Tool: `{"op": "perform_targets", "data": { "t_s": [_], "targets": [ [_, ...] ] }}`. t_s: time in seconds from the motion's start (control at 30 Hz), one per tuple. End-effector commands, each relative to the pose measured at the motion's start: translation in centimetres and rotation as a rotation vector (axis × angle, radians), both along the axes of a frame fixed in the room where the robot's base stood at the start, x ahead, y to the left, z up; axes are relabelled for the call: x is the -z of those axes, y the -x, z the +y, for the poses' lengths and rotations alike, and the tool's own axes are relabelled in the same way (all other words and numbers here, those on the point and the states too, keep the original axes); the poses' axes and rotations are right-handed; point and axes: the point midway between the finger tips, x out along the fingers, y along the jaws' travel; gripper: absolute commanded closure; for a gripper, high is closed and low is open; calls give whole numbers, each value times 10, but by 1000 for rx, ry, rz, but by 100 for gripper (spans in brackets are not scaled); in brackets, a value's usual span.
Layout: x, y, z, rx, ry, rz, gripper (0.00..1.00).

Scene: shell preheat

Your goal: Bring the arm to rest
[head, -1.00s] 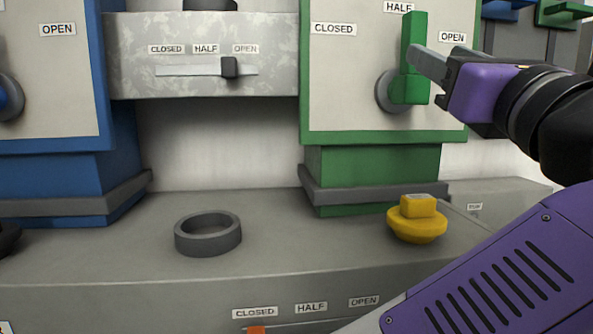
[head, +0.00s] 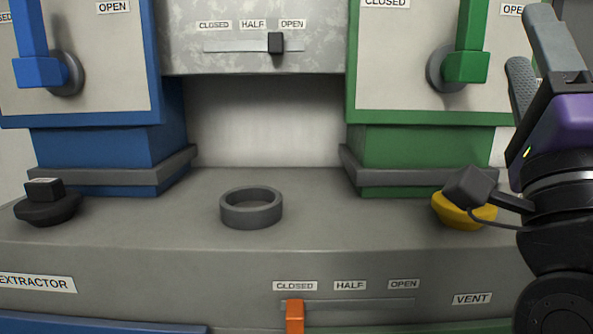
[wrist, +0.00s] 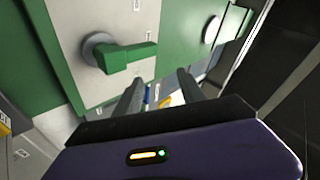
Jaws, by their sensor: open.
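My gripper (head: 540,62) is raised at the right edge of the head view, its two grey fingers apart and pointing up, with nothing between them. In the wrist view my gripper (wrist: 158,97) also shows its fingers apart and empty. The green handle (head: 467,62) on the green-framed panel stands upright, left of my gripper and apart from it. The green handle also shows in the wrist view (wrist: 128,57), beyond and to the left of the fingers. My wrist camera partly hides the yellow knob.
The yellow knob (head: 455,213) sits on the grey ledge (head: 320,235). A dark ring (head: 251,210) and a black knob (head: 47,206) are further left.

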Motion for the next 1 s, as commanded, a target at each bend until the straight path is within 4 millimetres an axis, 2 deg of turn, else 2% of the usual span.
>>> {"op": "perform_targets", "data": {
  "t_s": [0.03,0.27,0.57,0.77,1.0],
  "targets": [
    [16,-1,6,50,80,21,53],
    [84,3,30,248,410,84,53],
    [190,24,48,408,774,177,53],
    [265,52,51,456,973,258,53],
    [349,100,48,459,1160,379,53]
  ]
}}
